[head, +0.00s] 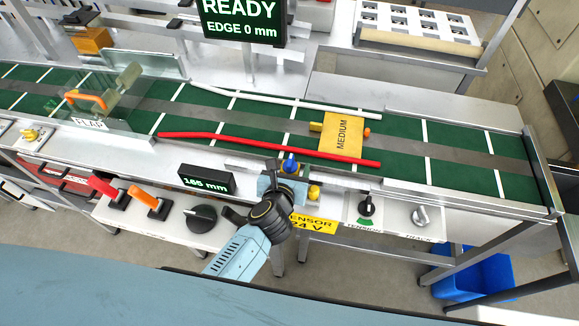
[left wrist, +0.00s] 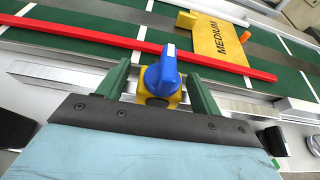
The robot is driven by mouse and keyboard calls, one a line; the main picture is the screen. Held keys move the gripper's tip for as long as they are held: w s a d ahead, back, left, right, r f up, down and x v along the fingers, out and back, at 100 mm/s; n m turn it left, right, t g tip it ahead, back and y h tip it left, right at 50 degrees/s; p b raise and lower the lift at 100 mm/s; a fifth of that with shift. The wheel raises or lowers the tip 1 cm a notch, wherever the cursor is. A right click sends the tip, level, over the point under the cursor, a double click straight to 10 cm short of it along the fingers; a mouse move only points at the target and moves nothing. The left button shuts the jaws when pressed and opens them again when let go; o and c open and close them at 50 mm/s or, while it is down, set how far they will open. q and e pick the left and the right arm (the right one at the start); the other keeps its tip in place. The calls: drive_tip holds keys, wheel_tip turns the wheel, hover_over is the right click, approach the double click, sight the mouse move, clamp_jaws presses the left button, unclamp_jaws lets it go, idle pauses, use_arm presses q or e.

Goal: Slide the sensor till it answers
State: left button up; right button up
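The sensor appears to be a small yellow block with a blue knob (head: 290,164) on the rail along the belt's near side. It also shows in the left wrist view, where the blue knob (left wrist: 161,72) stands on the yellow body between my fingers. My left gripper (head: 284,176) is open around it. In the left wrist view its green fingers (left wrist: 157,85) stand either side, with visible gaps. A small display (head: 206,180) beside the rail reads 185 mm. The overhead screen (head: 241,20) reads READY, EDGE 0 mm. My right gripper is out of view.
A yellow MEDIUM plate (head: 342,135) lies on the green belt (head: 399,168) between a red rod (head: 270,147) and a white rod (head: 280,98). Red and orange levers (head: 151,202), a black knob (head: 202,218) and the TENSION knob (head: 366,205) flank the gripper. A yellow sign (head: 312,223) says SENSOR 24 V.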

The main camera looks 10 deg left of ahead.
use_arm(q)
drive_tip(key=p+v, duration=0.1)
drive_tip(key=v, duration=1.2)
drive_tip(key=shift+r, duration=0.15)
drive_tip(key=shift+s, duration=0.1)
